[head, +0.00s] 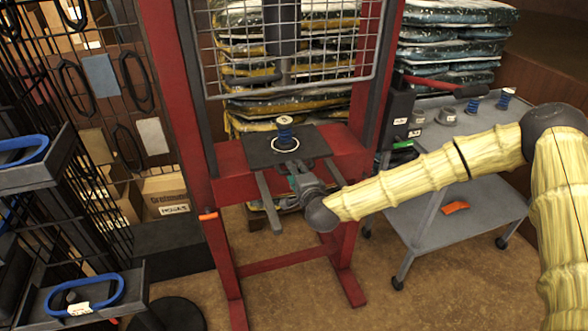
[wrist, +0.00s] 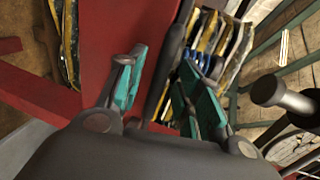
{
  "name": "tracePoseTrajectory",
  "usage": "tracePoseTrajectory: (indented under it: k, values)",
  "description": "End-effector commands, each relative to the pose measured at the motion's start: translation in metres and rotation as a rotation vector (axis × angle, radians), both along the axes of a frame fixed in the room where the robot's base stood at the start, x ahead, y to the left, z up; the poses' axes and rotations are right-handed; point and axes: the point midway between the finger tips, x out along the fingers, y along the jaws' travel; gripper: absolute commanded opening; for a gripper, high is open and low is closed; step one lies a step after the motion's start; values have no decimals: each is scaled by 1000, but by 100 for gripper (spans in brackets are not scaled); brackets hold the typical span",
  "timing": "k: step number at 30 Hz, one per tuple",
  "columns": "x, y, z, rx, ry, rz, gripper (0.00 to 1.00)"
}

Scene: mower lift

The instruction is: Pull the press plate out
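The press plate (head: 265,149) is a dark flat plate in the red press frame, below the mesh guard. A blue spring (head: 285,134) with a pale ring around its base stands on it. Two dark rails (head: 268,203) stick out toward me below the plate. My gripper (head: 297,172) is at the plate's front edge, between the rails. In the wrist view, its teal fingers (wrist: 163,72) are spread apart, with a dark rounded bar (wrist: 172,60) between them. Red shows between the left finger and the bar. I cannot tell whether the right finger touches it.
The red press frame (head: 174,100) stands around the plate, with the mesh guard (head: 230,60) above. A grey cart (head: 420,208) holding springs and small parts is at right. A dark rack (head: 50,185) with blue rings is at left. Floor in front is mostly clear.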

Motion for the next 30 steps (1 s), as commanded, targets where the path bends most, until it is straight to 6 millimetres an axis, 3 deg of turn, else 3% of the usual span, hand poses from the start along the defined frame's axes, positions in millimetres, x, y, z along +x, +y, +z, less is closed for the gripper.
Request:
tracePoseTrajectory:
  k: [6,14,15,21,30]
  values:
    - [12,4,-2,-1,0,-1,35]
    - [13,4,-3,-1,0,0,35]
    - [13,4,-3,-1,0,0,34]
    - [13,4,-3,0,0,0,0]
    - [10,7,-4,0,1,5,0]
